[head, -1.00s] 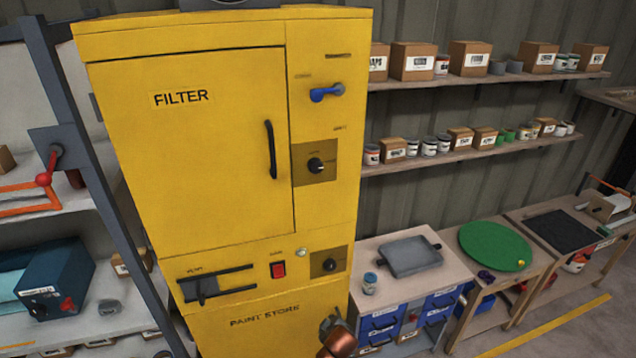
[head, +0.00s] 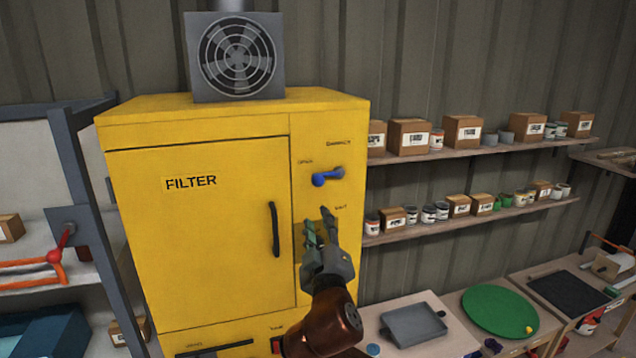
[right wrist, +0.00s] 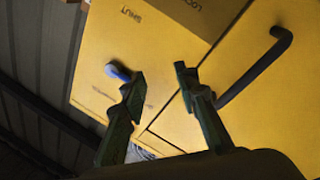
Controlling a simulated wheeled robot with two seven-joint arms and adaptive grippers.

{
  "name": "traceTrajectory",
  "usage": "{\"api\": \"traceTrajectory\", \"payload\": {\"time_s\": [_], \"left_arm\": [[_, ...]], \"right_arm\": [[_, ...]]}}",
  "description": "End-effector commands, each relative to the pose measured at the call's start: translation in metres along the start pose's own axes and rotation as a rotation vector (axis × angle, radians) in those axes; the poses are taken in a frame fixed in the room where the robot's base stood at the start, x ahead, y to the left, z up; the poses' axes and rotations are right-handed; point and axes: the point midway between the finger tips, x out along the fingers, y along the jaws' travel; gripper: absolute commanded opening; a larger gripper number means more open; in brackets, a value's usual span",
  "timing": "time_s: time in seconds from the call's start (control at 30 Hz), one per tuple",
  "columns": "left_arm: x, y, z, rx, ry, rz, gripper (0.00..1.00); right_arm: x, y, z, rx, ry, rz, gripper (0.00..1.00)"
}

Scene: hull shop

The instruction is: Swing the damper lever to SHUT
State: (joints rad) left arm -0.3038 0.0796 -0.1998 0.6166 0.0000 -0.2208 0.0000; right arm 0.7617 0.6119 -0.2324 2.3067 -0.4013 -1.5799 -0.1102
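The blue damper lever (head: 328,177) sits high on the yellow cabinet's right panel. Its knob points left, toward a small label that seems to read OPEN; a SHUT label (head: 341,207) is below it. In the right wrist view the lever (right wrist: 118,72) shows just beyond the left finger, apart from the space between the fingers. My right gripper (head: 319,212) is in front of the panel, below the lever, fingers up. The right wrist view shows its fingers (right wrist: 160,72) apart with nothing between them. I cannot tell whether it touches the panel. My left gripper is not in view.
The FILTER door (head: 215,235) with its black handle (head: 274,230) is left of the gripper. My right arm hides the dial below the lever. A fan box (head: 237,55) stands on the cabinet. Shelves with boxes and cans (head: 463,134) are to the right.

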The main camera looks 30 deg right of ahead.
Motion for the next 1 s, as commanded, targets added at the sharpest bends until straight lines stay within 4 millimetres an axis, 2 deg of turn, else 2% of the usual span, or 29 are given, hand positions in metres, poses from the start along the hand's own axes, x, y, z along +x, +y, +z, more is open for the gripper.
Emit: {"api": "traceTrajectory", "payload": {"time_s": [0.03, 0.1, 0.2, 0.33, 0.7, 1.0], "left_arm": [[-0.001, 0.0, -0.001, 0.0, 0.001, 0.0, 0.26], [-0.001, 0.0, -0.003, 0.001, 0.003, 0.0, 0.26], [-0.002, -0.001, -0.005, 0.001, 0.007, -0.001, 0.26], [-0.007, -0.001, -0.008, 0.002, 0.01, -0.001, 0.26], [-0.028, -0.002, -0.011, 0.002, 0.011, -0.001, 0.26], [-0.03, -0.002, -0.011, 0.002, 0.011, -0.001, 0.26]], "right_arm": [[-0.003, 0.019, -0.018, 0.002, 0.027, 0.038, 0.28], [-0.006, 0.034, -0.032, 0.004, 0.048, 0.07, 0.28], [-0.007, 0.046, -0.041, 0.005, 0.061, 0.093, 0.28], [0.005, 0.051, -0.044, 0.003, 0.062, 0.099, 0.28], [0.059, 0.055, -0.047, 0.004, 0.061, 0.097, 0.28], [0.069, 0.054, -0.046, 0.006, 0.063, 0.096, 0.28]]}}
